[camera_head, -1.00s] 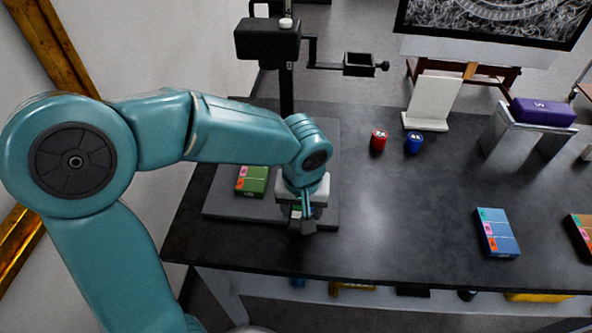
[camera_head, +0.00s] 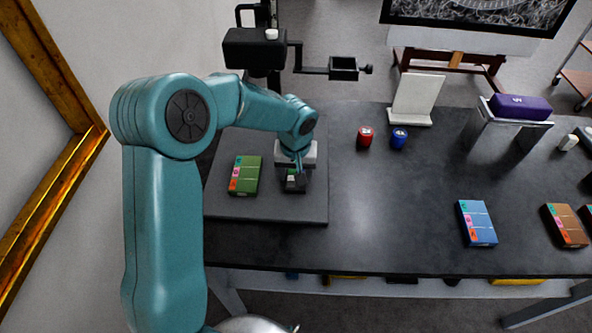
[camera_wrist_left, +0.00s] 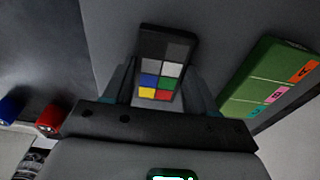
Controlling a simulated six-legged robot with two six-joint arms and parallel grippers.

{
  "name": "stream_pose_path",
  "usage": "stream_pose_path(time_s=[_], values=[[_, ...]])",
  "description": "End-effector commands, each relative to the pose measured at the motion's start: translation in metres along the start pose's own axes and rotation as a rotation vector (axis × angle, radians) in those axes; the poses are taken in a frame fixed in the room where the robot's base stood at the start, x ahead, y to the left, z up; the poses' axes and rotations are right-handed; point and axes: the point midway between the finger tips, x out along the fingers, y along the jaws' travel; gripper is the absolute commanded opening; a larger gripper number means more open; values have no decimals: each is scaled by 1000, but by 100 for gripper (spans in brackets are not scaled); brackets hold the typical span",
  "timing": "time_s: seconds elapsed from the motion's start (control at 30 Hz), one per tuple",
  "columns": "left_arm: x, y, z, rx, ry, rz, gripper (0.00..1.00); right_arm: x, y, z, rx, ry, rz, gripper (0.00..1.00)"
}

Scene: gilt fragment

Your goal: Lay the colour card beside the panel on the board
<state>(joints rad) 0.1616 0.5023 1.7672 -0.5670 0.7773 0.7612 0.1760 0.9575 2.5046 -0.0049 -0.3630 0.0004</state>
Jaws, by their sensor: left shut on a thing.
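The colour card (camera_wrist_left: 160,65) is dark with grey, white, blue, green, yellow and red patches. My left gripper (camera_head: 296,170) is shut on it; in the head view the card (camera_head: 292,185) is partly covered by the gripper. The green panel (camera_head: 244,175), with coloured labels down one side, lies flat on the dark grey board (camera_head: 265,208). In the left wrist view the panel (camera_wrist_left: 268,80) is right of the card, with a gap between. The card is over the board, right of the panel; I cannot tell whether it touches the board. My right gripper is out of view.
A black stand with a side arm (camera_head: 343,68) rises behind the board. Red (camera_head: 365,137) and blue (camera_head: 398,139) jars stand right of it. A blue panel (camera_head: 477,222) and a brown panel (camera_head: 565,225) lie farther right. The table's middle (camera_head: 400,190) is clear.

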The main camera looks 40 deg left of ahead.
Motion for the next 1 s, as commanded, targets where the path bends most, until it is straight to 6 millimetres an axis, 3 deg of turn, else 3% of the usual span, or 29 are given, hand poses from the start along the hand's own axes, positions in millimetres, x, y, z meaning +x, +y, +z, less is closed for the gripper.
stream_pose_path(time_s=[0.23, 0.27, 0.3, 0.33, 0.73, 1.0], values=[[5, 0, 1, 0, 1, 0, 26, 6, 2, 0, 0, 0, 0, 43], [4, 0, 1, 0, 0, 0, 63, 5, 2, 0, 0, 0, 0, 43], [3, 0, 1, 1, 0, 0, 76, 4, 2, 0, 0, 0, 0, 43], [3, 0, 1, 1, 0, 0, 82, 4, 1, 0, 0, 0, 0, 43], [-6, 0, 0, 0, 3, 1, 82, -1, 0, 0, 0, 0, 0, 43], [-66, 1, 0, 0, 6, 3, 82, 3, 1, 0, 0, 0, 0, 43]])
